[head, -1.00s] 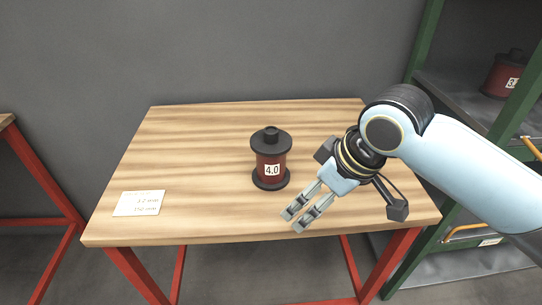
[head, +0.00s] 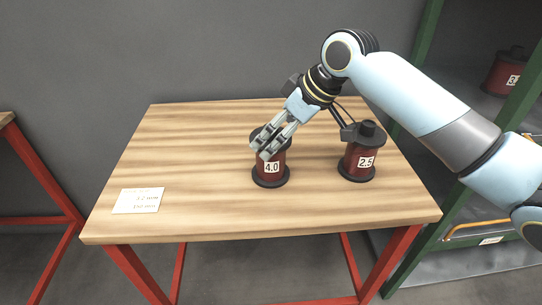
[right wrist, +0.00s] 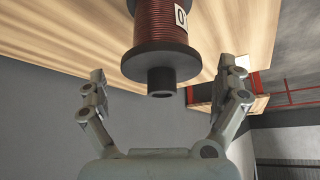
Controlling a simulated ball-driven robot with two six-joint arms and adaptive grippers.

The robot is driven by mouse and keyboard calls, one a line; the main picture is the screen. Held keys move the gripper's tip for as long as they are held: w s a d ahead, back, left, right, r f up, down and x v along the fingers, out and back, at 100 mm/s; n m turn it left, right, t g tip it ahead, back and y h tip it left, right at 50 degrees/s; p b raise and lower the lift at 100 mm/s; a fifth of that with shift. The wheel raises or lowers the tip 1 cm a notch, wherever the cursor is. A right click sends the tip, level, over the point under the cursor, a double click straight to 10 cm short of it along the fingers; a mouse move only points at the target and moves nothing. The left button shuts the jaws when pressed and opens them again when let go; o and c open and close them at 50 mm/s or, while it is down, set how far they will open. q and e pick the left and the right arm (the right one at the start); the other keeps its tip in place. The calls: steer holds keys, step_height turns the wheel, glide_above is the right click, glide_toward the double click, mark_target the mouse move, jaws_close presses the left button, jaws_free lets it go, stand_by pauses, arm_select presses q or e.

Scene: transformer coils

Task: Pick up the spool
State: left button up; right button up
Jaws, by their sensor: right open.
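A dark red spool with black flanges, labelled 4.0 (head: 271,172), stands upright on the wooden table (head: 190,150). A similar spool labelled 2.5 (head: 357,161) stands to its right. My right gripper (head: 262,148) is open over the top of the 4.0 spool and hides part of its upper flange and knob. In the right wrist view a spool (right wrist: 160,45) shows upside down, its black flange and knob between and beyond the two spread fingers (right wrist: 163,82). The fingers look apart from it. My left gripper is not in view.
A note card (head: 138,201) lies at the table's front left. A green shelf rack (head: 428,60) at the right holds another spool (head: 505,72).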

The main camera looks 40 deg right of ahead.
mark_target(274, 173)
steer(key=x, duration=0.3)
steer(key=shift+a+f, duration=0.1)
steer(key=c, duration=1.3)
